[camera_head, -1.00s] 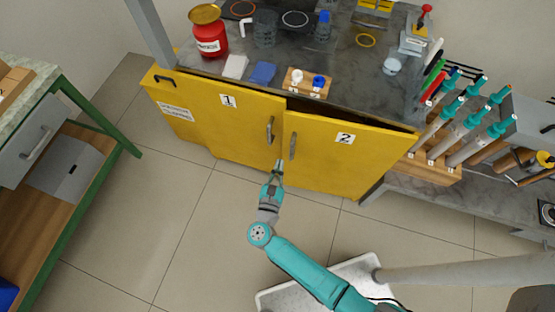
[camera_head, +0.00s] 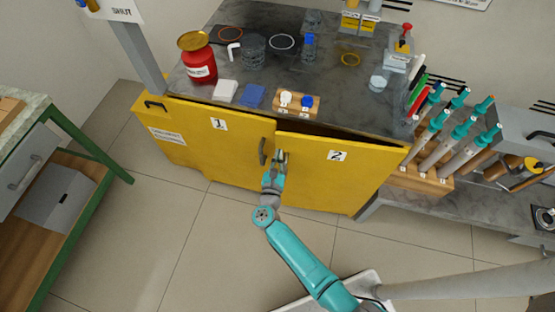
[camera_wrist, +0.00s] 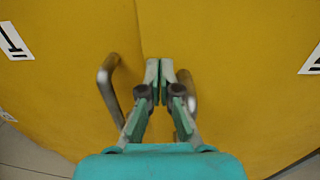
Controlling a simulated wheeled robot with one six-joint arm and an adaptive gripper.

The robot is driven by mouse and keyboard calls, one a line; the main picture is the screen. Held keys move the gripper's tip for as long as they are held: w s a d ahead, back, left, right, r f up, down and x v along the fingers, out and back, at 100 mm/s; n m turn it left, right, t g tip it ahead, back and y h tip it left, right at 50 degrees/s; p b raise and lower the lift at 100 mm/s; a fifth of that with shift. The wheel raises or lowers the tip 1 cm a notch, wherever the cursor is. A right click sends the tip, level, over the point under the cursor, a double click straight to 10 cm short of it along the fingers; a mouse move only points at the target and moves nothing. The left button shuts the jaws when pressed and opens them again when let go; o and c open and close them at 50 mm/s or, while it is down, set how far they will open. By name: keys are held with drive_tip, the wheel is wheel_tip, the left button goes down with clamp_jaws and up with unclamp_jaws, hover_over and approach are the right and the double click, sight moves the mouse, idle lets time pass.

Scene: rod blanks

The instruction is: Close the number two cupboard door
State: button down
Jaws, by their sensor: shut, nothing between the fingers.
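The number two cupboard door (camera_head: 335,178) is yellow with a "2" label (camera_head: 337,156). It stands slightly ajar: a dark gap shows along its top, and its left edge sits proud of the number one door (camera_head: 205,140). My gripper (camera_head: 280,156) is shut and empty in front of the number two door near its left edge, over its handle. In the wrist view my gripper (camera_wrist: 160,68) points at the yellow front, with the number two handle (camera_wrist: 187,92) partly hidden behind the right finger. I cannot tell whether the fingers touch the door.
The number one handle (camera_head: 263,151) is just left of my gripper. The grey worktop (camera_head: 330,75) above holds a red canister (camera_head: 199,66) and small items. A rack of teal-capped rods (camera_head: 440,150) stands at the right. The floor (camera_head: 200,240) in front is clear.

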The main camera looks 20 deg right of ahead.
sight(280, 144)
drive_tip(key=shift+w, duration=0.1)
drive_tip(key=x, duration=0.4)
drive_tip(key=shift+w+d+r, duration=0.1)
drive_tip(key=shift+w+d, duration=0.15)
drive_tip(key=shift+w, duration=0.05)
drive_tip(key=shift+w+r, duration=0.1)
